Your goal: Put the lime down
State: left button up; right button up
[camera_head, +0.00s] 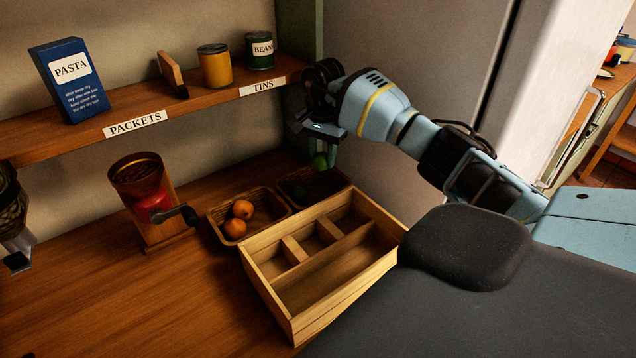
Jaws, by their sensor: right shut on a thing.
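My right gripper (319,131) reaches in from the right above the dark basket (286,192) at the back. It is shut on a green lime (320,161), which shows just below its fingers, over the far part of that basket. Shadow makes it hard to tell whether the lime touches anything beneath.
A basket with two oranges (238,220) stands left of the dark basket. A divided wooden box (297,325) stands in front. A grinder (150,205) is to the left. Above, a shelf (205,100) holds a pasta box (70,80) and tins (215,66). The counter's left front is clear.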

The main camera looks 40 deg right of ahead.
jog(key=shift+f, duration=3.8)
pick_arm(q)
jog(key=shift+w+r, duration=0.35)
jog(key=shift+r, duration=0.05)
pick_arm(e)
jog(key=shift+f, duration=0.2)
jog(key=o, duration=1)
pick_arm(q)
jog(key=shift+s+f, duration=0.15)
